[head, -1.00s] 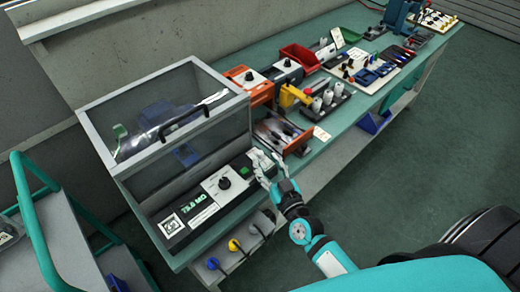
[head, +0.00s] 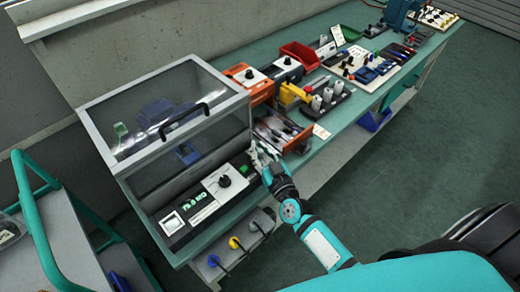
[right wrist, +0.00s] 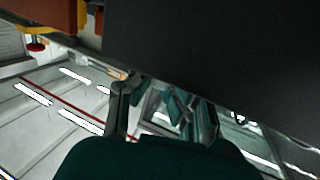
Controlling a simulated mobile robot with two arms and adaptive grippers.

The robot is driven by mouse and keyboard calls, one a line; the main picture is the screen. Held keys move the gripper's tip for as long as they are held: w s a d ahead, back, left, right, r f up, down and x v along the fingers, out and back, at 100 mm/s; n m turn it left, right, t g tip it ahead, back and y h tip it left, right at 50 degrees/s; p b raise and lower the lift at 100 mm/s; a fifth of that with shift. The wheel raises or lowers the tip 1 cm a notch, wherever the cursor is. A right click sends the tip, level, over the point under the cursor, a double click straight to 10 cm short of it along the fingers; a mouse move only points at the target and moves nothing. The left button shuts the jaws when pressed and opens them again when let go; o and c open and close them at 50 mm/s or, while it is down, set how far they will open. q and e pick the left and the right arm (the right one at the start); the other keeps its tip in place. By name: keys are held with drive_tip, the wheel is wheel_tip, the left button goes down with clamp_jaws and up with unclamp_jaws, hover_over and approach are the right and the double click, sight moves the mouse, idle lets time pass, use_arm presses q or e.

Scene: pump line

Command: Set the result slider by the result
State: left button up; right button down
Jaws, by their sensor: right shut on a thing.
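The black test panel (head: 172,224) lies along the bench front below the clear-lidded box, with a lit green readout (head: 195,194), a white plate and a black knob (head: 224,181). The readout is too blurred to read surely now. My right gripper (head: 262,155) is at the panel's right end, shut on a small part there, which appears to be the result slider. The fingers hide that part and its position. In the right wrist view my fingers (right wrist: 165,108) reach the edge of a large dark surface. My left gripper is not in view.
The clear-lidded box (head: 165,120) stands behind the panel. An orange tray (head: 283,132) of tools is close to the right gripper. A teal-railed cart (head: 40,225) stands at left.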

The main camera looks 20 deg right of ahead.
idle(0.5)
drive_tip(key=shift+s+d+p, duration=0.25)
drive_tip(key=shift+s+p, duration=0.15)
drive_tip(key=shift+s, duration=0.4)
drive_tip(key=shift+f, duration=0.35)
drive_tip(key=c, duration=1.3)
unclamp_jaws()
drive_tip(key=shift+s+d+r, duration=0.15)
drive_tip(key=shift+s+r, duration=0.2)
drive_tip(key=shift+s, duration=0.25)
drive_tip(key=shift+o, duration=0.4)
drive_tip(key=shift+w+f, duration=0.1)
drive_tip(key=shift+w, duration=0.15)
drive_tip(key=s, duration=1.2)
drive_tip(key=shift+d, duration=0.2)
